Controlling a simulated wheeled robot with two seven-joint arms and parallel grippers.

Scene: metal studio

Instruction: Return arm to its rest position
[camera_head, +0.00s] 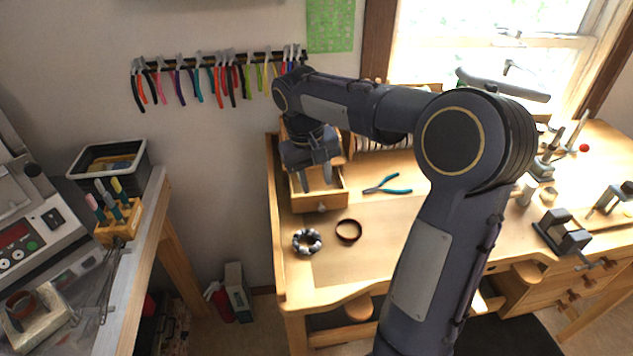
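My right arm (432,235) comes up from the bottom right and bends across the wooden workbench (375,258) to the upper left. My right gripper (317,178) points down at the small open wooden drawer (320,202) at the bench's back left. Its two fingers are apart, with a gap between them, and I see nothing held. The fingertips are over or just inside the drawer; I cannot tell which. My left gripper is not in view.
Pliers with teal handles (387,187), a brown ring (348,231) and a beaded bracelet (307,241) lie on the bench. Tools and a vise (563,232) stand at right. Pliers hang on a wall rack (215,66). A second bench (135,262) stands at left.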

